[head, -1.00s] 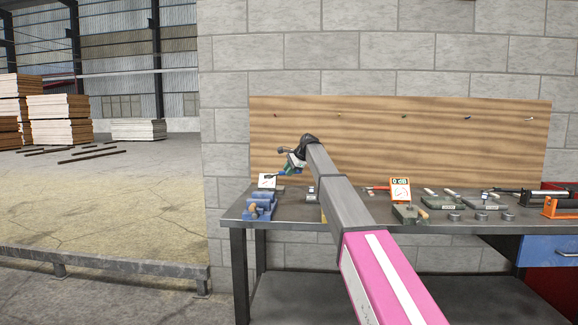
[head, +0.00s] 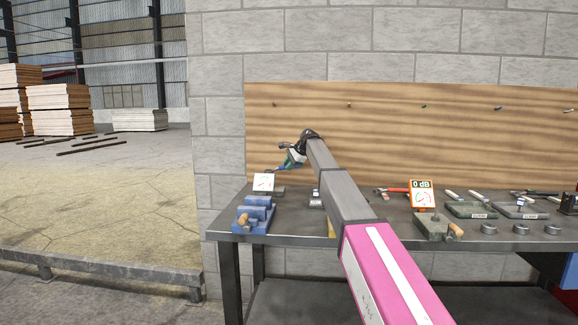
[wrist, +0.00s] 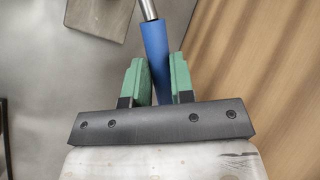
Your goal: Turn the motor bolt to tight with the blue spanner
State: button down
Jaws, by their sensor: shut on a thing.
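My gripper (head: 292,161) is at the end of my outstretched arm, raised above the left part of the workbench. In the wrist view its green fingers (wrist: 155,72) are shut on the blue handle of the spanner (wrist: 155,45). The spanner's metal shaft runs out past the top edge, so its working end is hidden there. In the head view the spanner is only a small blue bit (head: 281,168) by the fingers. I cannot pick out the motor bolt in either view.
A blue vise (head: 256,213) and a white dial card (head: 264,181) stand at the left of the workbench (head: 300,229). An orange 0 dB meter (head: 422,193), labelled trays (head: 472,209) and round metal pieces (head: 489,228) are to the right. A wooden board (head: 400,130) stands behind.

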jog(key=shift+d, duration=0.15)
jog(key=shift+f, duration=2.6)
jog(key=shift+f, duration=1.05)
jog(key=shift+s, duration=0.1)
jog(key=shift+s+d+m+t+h, duration=0.15)
jog(key=shift+s+m+t, duration=0.2)
jog(key=shift+s+m, duration=0.2)
jog(key=shift+s+d+m+t+h, duration=0.15)
jog(key=shift+s+m+t, duration=0.2)
jog(key=shift+s+m, duration=0.2)
jog(key=shift+s+d+m+t+h, duration=0.1)
jog(key=shift+s+m+t+h, duration=0.75)
jog(key=shift+s+m, duration=0.7)
jog(key=shift+s+m+t+h, duration=0.35)
jog(key=shift+s+m+h, duration=0.3)
jog(key=shift+m, duration=0.7)
jog(key=shift+s, duration=0.1)
